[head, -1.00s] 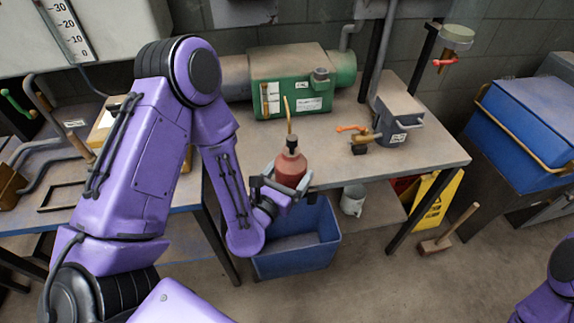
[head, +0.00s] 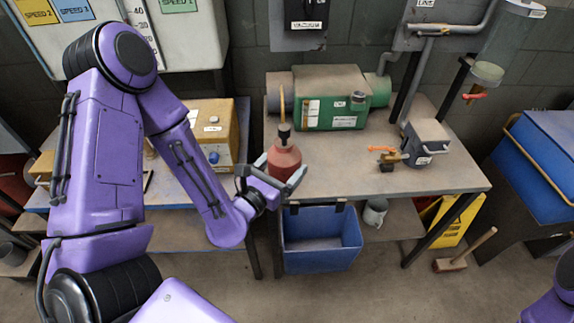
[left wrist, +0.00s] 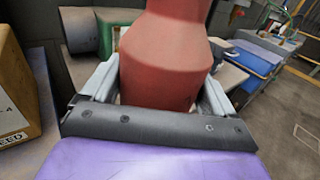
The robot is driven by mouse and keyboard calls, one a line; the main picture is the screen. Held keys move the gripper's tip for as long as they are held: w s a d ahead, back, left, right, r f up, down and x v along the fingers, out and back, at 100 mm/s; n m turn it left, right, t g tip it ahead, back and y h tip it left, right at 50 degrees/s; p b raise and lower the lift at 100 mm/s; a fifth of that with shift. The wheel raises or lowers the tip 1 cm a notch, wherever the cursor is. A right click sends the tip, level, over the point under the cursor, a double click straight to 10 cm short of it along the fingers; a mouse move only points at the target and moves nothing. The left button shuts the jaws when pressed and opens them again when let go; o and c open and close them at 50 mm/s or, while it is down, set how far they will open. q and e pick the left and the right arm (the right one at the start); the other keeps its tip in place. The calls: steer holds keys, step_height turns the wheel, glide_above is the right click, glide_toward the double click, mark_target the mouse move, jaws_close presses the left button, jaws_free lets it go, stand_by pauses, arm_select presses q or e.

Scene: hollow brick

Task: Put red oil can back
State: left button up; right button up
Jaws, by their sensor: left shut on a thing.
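The red oil can (head: 284,161) has a dark cap and a thin tan spout pointing up. My left gripper (head: 287,181) is shut on its body and holds it about upright. In the head view the can appears in front of the left front part of the workbench (head: 330,181); I cannot tell if its base touches anything. In the left wrist view the can (left wrist: 165,58) fills the middle between the two fingers (left wrist: 158,88), and its top is out of frame. My right gripper is not in view; only part of my right arm shows at the lower right.
A green motor (head: 335,97) stands at the back of the workbench. A grey vise-like block (head: 425,142) and a valve with an orange handle (head: 390,158) are to the right. A blue bin (head: 320,240) hangs below the front edge. The bench's middle is clear.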

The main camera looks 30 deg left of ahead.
arm_select(q)
steer(key=w+f+b, duration=0.1)
steer(key=b, duration=0.1)
steer(key=w+a+f+b, duration=0.1)
steer(key=b, duration=0.2)
steer(key=w+f+b, duration=0.1)
steer(key=w+b, duration=0.1)
steer(key=b, duration=0.1)
steer(key=shift+a, duration=0.3)
steer(key=w+a+f, duration=0.1)
steer(key=w+f, duration=0.1)
steer(key=w+a+f, duration=0.2)
steer(key=w+f, duration=0.1)
steer(key=w+a+f, duration=0.1)
steer(key=w+f, duration=0.1)
steer(key=w, duration=0.1)
steer(key=shift+w+a+f+p, duration=0.2)
steer(key=shift+a+f+p, duration=0.1)
steer(key=shift+f, duration=1.4)
steer(key=shift+f, duration=0.1)
